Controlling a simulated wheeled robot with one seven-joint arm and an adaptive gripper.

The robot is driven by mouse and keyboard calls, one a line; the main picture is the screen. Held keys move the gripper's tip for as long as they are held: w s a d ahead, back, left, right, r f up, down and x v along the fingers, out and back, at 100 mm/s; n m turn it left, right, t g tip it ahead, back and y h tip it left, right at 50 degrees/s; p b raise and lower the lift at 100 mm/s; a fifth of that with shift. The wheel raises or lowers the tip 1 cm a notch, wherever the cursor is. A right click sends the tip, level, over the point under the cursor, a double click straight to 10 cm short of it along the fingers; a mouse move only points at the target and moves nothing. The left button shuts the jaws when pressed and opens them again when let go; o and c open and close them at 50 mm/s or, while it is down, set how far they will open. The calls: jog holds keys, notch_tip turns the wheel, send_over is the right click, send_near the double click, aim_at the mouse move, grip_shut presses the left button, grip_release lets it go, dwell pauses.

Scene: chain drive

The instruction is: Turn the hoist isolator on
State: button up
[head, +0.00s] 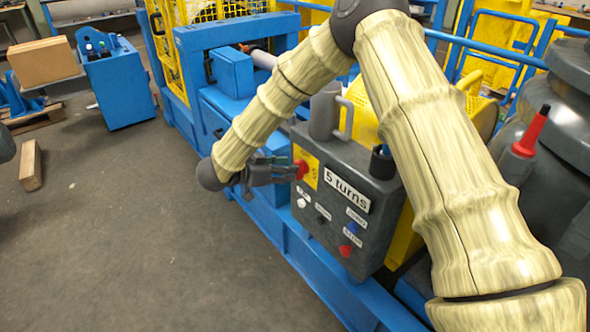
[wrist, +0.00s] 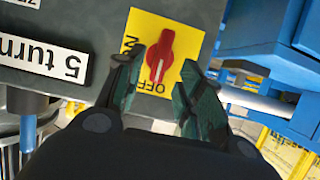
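The hoist isolator is a red rotary handle (head: 301,169) on a yellow plate (wrist: 187,33) at the left end of the grey control box (head: 375,200). In the wrist view the red handle (wrist: 160,57) stands roughly upright in the picture, its white mark toward the OFF label (wrist: 152,86). The ON label at the plate's left is partly hidden by a finger. My gripper (wrist: 158,80) is open, with one finger on each side of the handle and visible gaps to both. In the head view my gripper (head: 287,172) points at the handle from the left.
The box carries a "5 turns" label (head: 347,190) and white (head: 301,203), black (head: 322,219), blue (head: 352,228) and red (head: 345,251) buttons. A grey mug (head: 324,112) stands on top. Blue machine framing runs below and behind. The floor at left is mostly clear.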

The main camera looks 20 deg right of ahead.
jog(key=shift+x, duration=2.3)
jog(key=shift+c, duration=0.5)
grip_shut()
